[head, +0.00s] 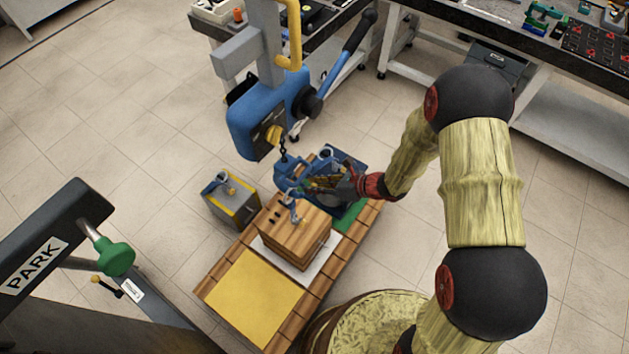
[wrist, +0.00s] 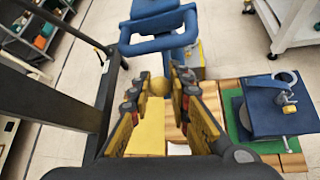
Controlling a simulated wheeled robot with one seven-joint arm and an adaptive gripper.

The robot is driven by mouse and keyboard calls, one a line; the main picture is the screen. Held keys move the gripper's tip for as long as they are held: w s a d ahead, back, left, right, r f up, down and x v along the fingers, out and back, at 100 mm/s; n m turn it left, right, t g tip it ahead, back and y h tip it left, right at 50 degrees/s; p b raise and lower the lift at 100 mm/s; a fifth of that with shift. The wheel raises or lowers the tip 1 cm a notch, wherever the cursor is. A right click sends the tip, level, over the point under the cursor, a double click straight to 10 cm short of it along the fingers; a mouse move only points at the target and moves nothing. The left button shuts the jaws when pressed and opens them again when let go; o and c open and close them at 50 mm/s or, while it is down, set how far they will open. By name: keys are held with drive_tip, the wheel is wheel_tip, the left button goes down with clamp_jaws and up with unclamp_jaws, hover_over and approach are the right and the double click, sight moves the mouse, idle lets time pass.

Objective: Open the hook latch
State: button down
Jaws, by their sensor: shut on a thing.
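In the head view, a blue hook assembly (head: 290,174) hangs on a short chain below a blue hoist (head: 258,128). My gripper (head: 322,184) is right beside it, on its right. In the wrist view, a blue frame-like part (wrist: 158,48), seemingly of the hook, is ahead of my fingers. The latch itself is hard to make out; my fingers partly hide that area in the head view.
A wooden box (head: 293,240) stands below the hook on a plank platform with a yellow mat (head: 247,296). A grey box (head: 231,203) stands left. A PARK lever (head: 116,259) is at left.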

drive_tip(key=shift+a+r+g+h+p, duration=0.2)
drive_tip(key=shift+r+g+h+p, duration=0.2)
drive_tip(key=shift+r+h+p, duration=0.75)
drive_tip(key=shift+f+y+p, duration=0.25)
drive_tip(key=shift+f+p, duration=0.15)
drive_tip(key=c, duration=1.8)
unclamp_jaws()
drive_tip(key=shift+o, duration=0.4)
drive_tip(key=shift+w, duration=0.1)
drive_tip(key=v, duration=1.2)
drive_tip(key=shift+o, duration=0.2)
drive_tip(key=shift+f, duration=0.1)
